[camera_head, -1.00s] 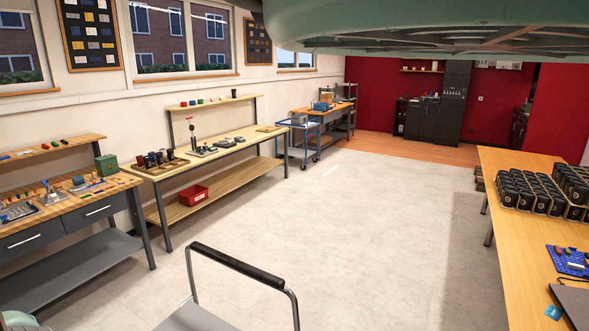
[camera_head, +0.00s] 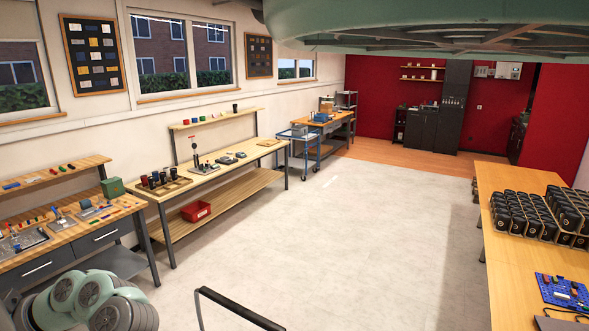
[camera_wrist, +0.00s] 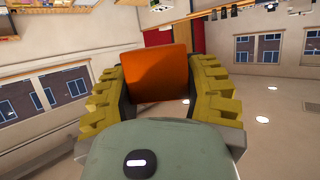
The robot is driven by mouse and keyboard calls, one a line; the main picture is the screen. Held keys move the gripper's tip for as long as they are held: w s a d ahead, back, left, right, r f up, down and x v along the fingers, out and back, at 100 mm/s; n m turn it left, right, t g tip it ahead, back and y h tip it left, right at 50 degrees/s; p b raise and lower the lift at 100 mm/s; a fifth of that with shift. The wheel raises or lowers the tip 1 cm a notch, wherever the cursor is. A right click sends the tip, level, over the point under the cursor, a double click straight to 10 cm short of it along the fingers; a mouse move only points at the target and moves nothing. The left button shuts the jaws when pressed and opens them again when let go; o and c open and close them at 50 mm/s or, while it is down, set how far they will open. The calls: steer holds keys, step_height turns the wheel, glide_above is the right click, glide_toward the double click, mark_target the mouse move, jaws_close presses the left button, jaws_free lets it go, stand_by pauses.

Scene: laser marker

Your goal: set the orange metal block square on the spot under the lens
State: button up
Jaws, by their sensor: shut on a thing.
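In the wrist view an orange block (camera_wrist: 158,72) sits between the two yellow-green fingers of my gripper (camera_wrist: 160,85). My gripper is shut on it, with a dark pad on each side of the block. The room behind it appears upside down. In the head view my gripper and the block are not seen; part of my arm shows at the lower left. I cannot make out a laser lens or the spot under it in either view.
A workbench (camera_head: 112,210) with tools stands at the left. A longer bench (camera_head: 220,165) holds dark cups in a tray and small devices. A blue cart (camera_head: 303,152) stands farther back. A table (camera_head: 520,262) with many black cups is at the right. The floor (camera_head: 350,235) between is clear.

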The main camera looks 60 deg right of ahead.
steer(key=shift+f+m, duration=0.2)
steer(key=shift+m, duration=0.1)
steer(key=shift+a+f+m+t+h, duration=0.1)
steer(key=shift+f+m+t+h, duration=0.05)
steer(key=shift+m+t+h, duration=0.35)
steer(key=shift+a+f+m+t+h, duration=0.1)
steer(key=shift+f+m+t+h, duration=0.05)
steer(key=shift+m+t+h, duration=0.65)
steer(key=shift+h, duration=0.1)
steer(key=shift+d+r+m+t+h, duration=0.1)
steer(key=shift+r+m+t+h, duration=0.45)
steer(key=shift+m+h, duration=0.25)
steer(key=w+m+h, duration=0.1)
steer(key=w+f+m+t+h, duration=0.1)
steer(key=shift+w+f+m+h, duration=0.1)
steer(key=shift+f+m+h, duration=0.1)
steer(key=shift+m+h, duration=0.1)
steer(key=s+f+m+h, duration=0.1)
steer(key=s+m+h, duration=0.2)
steer(key=s, duration=0.3)
steer(key=shift+f+t+h, duration=0.15)
steer(key=shift+t+h, duration=0.25)
steer(key=shift+t, duration=0.05)
